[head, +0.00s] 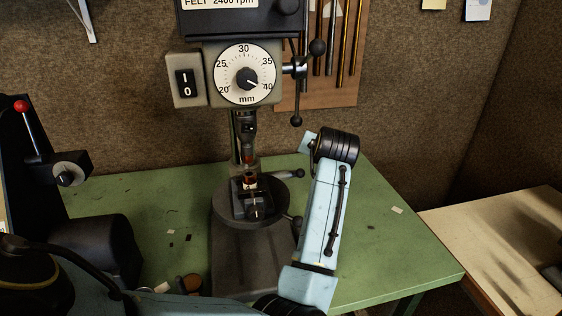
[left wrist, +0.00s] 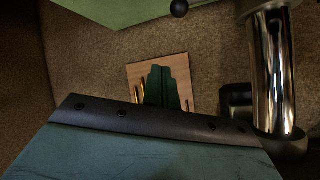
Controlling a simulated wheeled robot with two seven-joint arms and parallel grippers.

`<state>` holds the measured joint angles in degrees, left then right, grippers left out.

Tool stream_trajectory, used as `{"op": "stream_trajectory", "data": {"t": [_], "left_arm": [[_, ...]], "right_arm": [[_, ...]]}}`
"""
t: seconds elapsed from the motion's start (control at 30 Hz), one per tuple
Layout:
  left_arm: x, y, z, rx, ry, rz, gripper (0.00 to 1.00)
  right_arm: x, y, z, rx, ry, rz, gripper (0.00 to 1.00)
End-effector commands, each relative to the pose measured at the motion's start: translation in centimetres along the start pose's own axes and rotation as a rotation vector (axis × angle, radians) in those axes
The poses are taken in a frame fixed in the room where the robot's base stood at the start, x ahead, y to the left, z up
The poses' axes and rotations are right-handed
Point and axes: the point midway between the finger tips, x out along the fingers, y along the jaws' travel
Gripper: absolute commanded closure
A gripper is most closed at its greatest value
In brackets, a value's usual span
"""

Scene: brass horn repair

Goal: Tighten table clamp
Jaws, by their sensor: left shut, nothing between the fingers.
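The drill press stands on the green table. Its round work table (head: 222,208) carries a small dark vise with a brass-coloured piece in it. A ball-ended lever (head: 287,174) sticks out to the right behind the work table, and a smaller knob (head: 295,220) shows at its lower right. I cannot tell which is the table clamp. My left arm reaches up to the right of the press, and its fingers are hidden in the head view. In the left wrist view my left gripper (left wrist: 161,72) is shut and empty, with its dark green fingers together. My right gripper is out of view.
A chrome column (left wrist: 273,75) stands close at the right in the left wrist view, with a black ball knob (left wrist: 180,8) at the top. A black machine with a red-knobbed lever (head: 22,106) stands at left. The green table (head: 385,225) is mostly clear at right.

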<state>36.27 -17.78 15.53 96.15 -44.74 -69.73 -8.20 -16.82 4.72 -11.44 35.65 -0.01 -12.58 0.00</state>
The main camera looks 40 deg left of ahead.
Motion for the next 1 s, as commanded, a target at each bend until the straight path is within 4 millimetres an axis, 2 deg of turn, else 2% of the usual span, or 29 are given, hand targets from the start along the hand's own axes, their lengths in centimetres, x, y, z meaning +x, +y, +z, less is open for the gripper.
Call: {"op": "stream_trajectory", "data": {"t": [0.1, 0.4, 0.53, 1.0], "left_arm": [[0.0, -1.1, 0.1, -0.054, -0.003, -0.013, 1.0], [0.1, -1.3, 0.2, -0.055, -0.005, -0.017, 1.0], [0.8, -1.4, 0.2, -0.052, -0.006, -0.018, 1.0], [8.2, -1.5, 0.2, -0.051, -0.007, -0.017, 1.0]], "right_arm": [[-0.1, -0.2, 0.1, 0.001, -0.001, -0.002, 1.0], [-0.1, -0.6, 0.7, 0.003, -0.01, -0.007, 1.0], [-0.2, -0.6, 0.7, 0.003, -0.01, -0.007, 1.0], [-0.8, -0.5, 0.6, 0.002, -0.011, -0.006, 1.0]]}}
